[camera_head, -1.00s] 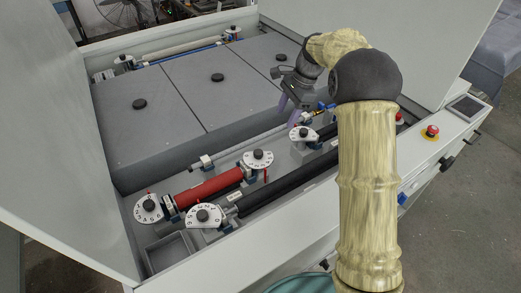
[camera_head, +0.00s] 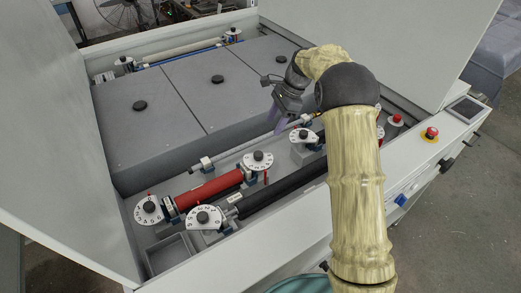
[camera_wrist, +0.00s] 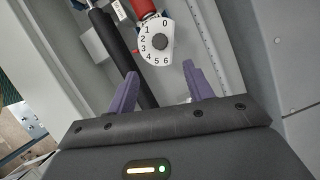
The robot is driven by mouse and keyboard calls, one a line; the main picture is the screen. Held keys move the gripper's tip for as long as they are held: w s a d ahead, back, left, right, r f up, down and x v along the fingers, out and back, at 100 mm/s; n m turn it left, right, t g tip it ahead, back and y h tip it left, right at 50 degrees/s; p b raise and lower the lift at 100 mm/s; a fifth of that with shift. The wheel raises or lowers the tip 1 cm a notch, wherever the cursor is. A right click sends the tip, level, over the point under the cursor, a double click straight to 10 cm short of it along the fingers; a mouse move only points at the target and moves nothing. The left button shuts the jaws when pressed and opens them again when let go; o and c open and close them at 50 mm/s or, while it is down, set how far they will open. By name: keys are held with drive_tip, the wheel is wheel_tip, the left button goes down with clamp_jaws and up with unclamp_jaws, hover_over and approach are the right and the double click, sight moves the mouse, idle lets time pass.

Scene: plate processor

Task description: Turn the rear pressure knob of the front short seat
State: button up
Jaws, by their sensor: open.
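A short red roller (camera_head: 208,187) lies in the front bay of the machine, with a white numbered dial at each end. The dial at its right end has a black knob (camera_head: 258,156). This dial also shows in the wrist view (camera_wrist: 160,42), just beyond my fingertips, with numbers from 0 to 6. The dial at the roller's left end has its own black knob (camera_head: 149,207). My gripper (camera_head: 277,122) is open and empty, above and to the right of the right-end dial. Its two purple fingers (camera_wrist: 160,71) are spread apart and not touching the knob.
Grey blocks (camera_head: 150,130) fill the area behind. A red stop button (camera_head: 431,132) is at the right.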

sight(259, 153)
drive_tip(key=p+x, duration=0.3)
drive_tip(key=x, duration=1)
drive_tip(key=shift+s+f, duration=0.1)
drive_tip(key=c, duration=1)
